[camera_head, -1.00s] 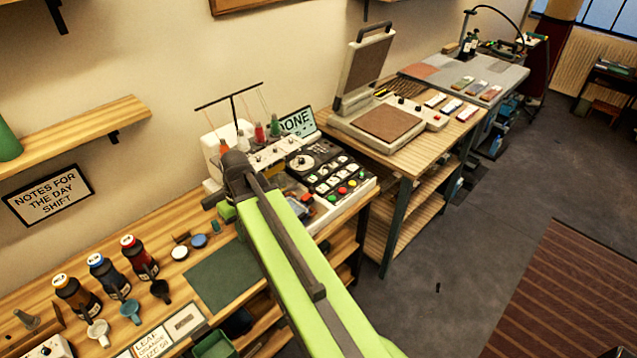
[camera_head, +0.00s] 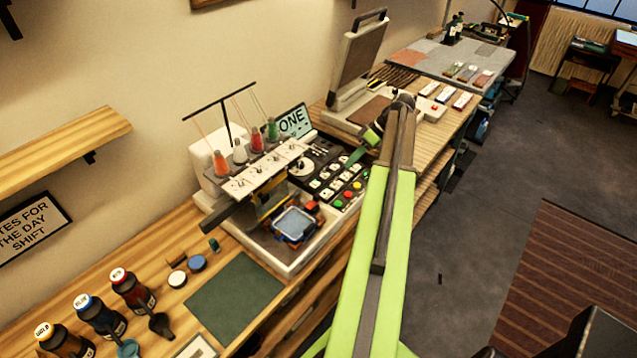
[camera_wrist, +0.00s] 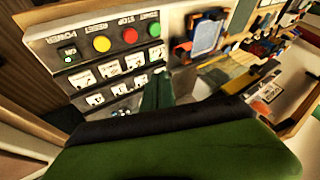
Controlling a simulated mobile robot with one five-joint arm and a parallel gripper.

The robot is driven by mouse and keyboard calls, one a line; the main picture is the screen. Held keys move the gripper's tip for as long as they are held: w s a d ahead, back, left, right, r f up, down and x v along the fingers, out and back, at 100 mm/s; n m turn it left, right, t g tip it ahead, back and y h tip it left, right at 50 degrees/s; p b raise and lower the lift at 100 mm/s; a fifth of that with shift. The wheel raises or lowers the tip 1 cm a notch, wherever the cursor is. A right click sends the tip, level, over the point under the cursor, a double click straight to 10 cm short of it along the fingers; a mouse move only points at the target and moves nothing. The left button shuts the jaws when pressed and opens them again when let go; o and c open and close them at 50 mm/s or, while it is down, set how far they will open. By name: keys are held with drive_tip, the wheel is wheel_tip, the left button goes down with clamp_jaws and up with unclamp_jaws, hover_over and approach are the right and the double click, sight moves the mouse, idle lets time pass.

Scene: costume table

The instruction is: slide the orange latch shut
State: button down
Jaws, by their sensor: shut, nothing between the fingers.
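The sewing machine (camera_head: 222,190) stands on the wooden bench in the head view. A blue-rimmed hoop (camera_head: 293,224) lies at its front, and it also shows in the wrist view (camera_wrist: 207,36). A small orange-red part (camera_head: 312,207) sits at the hoop's far right corner; it may be the latch, but it is too small to tell its position. My gripper (camera_head: 358,154) is shut and empty, beyond and to the right of the hoop, above the far end of the button panel. In the wrist view its green fingers (camera_wrist: 157,92) point over the panel, apart from the hoop.
The button panel (camera_head: 330,172) has green, yellow and red buttons beside the hoop. A heat press (camera_head: 362,80) stands behind my gripper. Bottles (camera_head: 130,290) and a green mat (camera_head: 235,298) lie nearer on the bench.

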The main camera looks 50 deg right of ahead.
sight(318, 195)
drive_tip(key=shift+w+a, duration=0.1)
drive_tip(key=shift+w, duration=0.1)
drive_tip(key=b+x, duration=0.9)
drive_tip(key=x, duration=0.2)
drive_tip(key=shift+s+f, duration=0.15)
drive_tip(key=a, duration=0.1)
drive_tip(key=a+r+p, duration=0.1)
drive_tip(key=shift+s+a, duration=0.25)
drive_tip(key=shift+a, duration=0.5)
drive_tip(key=shift+s+a, duration=0.15)
drive_tip(key=shift+a, duration=1.05)
drive_tip(key=shift+d, duration=0.1)
